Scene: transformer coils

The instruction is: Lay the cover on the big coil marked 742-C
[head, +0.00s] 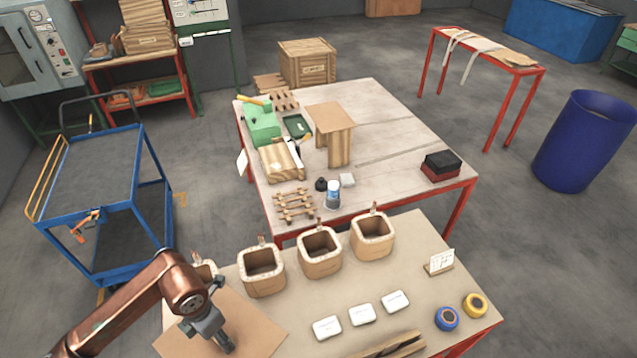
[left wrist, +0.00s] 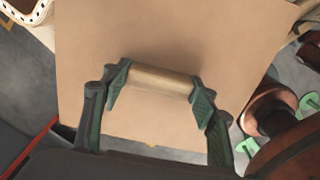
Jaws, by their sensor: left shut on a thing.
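The cover (head: 258,328) is a flat tan square board with a round wooden handle (left wrist: 160,82). My left gripper (head: 228,346) is shut on this handle, with one finger at each end of it in the left wrist view. The cover is held over the left end of the near table, in front of the leftmost coil (head: 205,270), which my arm partly hides. Several big square coils with open tops stand in a row: a left one (head: 262,285), a middle one (head: 320,268) and a right one (head: 372,248). I cannot read any marking 742-C. My right gripper is not in view.
On the near table (head: 420,235) lie three white pads (head: 362,314), a blue roll (head: 446,318), a yellow roll (head: 475,305), a small card stand (head: 440,262) and wooden strips (head: 395,347). A blue cart (head: 100,165) stands left. A cluttered red-legged table (head: 385,130) stands behind.

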